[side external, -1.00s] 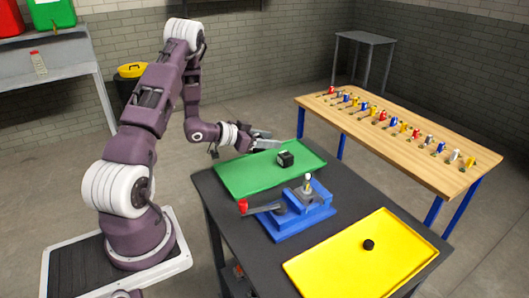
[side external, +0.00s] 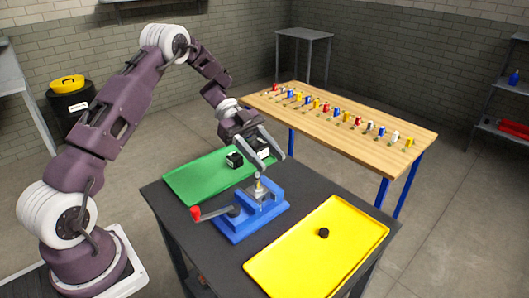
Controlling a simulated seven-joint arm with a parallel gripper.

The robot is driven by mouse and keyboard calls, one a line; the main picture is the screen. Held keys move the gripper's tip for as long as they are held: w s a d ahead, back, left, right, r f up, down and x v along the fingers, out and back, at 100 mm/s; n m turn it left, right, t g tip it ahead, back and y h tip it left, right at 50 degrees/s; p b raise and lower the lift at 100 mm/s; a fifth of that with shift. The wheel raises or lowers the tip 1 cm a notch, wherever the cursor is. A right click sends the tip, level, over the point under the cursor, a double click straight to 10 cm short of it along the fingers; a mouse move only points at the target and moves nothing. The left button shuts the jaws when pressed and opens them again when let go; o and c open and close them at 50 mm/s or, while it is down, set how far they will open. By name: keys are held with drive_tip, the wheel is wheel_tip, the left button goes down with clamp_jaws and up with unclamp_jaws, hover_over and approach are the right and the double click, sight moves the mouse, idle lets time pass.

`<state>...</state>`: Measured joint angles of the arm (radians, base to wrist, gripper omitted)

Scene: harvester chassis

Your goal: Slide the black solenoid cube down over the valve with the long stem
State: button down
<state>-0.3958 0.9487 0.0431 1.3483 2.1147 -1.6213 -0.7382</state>
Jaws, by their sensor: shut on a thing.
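My gripper (side external: 271,157) points down over the right part of the green tray and is shut on a small dark block with a white face (side external: 264,153), partly hidden by the fingers. It is above and slightly behind the valve (side external: 258,187), apart from it. The valve stands upright in a blue vise (side external: 244,222), its thin stem with a pale yellowish tip pointing up. Another black cube (side external: 234,160) sits on the green tray, left of the gripper. The stem's length is hard to judge at this size.
The green tray (side external: 183,187) lies behind the vise on the dark table (side external: 163,199). The vise's red-ended handle (side external: 196,214) juts left. A yellow tray (side external: 350,222) at right holds a black round part (side external: 323,232). A wooden bench (side external: 345,141) with several coloured parts stands behind.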

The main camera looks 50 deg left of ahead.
drive_tip(key=shift+a, duration=0.1)
drive_tip(key=shift+f, duration=2.2)
drive_tip(key=shift+f, duration=0.3)
drive_tip(key=shift+f, duration=1.35)
drive_tip(key=shift+f, duration=0.2)
idle(0.5)
drive_tip(key=shift+f, duration=1.15)
drive_tip(key=c, duration=0.6)
unclamp_jaws()
drive_tip(key=shift+c, duration=0.2)
